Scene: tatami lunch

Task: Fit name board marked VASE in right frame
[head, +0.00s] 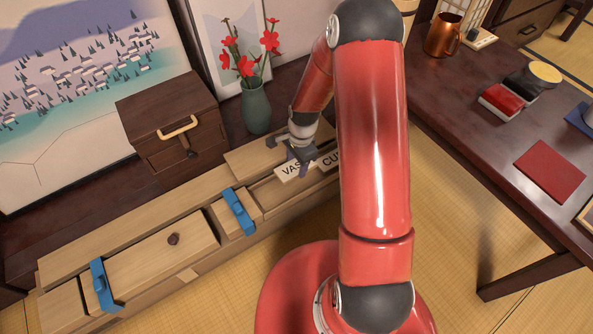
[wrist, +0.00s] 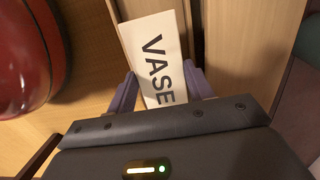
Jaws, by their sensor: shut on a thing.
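The name board marked VASE (head: 289,172) is a pale flat plate with dark letters. In the wrist view the board (wrist: 152,40) stands out between the two purple fingers of my gripper (wrist: 160,88), which is shut on it. In the head view my gripper (head: 301,160) is over the right part of the long wooden bench (head: 190,208). A second pale board with letters starting CU (head: 331,160) is close beside it, partly hidden by my red arm. I cannot make out the right frame clearly; my arm covers the bench's right end.
Blue clamps (head: 238,211) sit on the bench, with a dark knob (head: 173,239) on its left panel. A brown drawer box (head: 168,122) and a green vase (head: 256,108) with red flowers stand behind. A dark table (head: 470,140) with a copper mug (head: 443,35) is at right.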

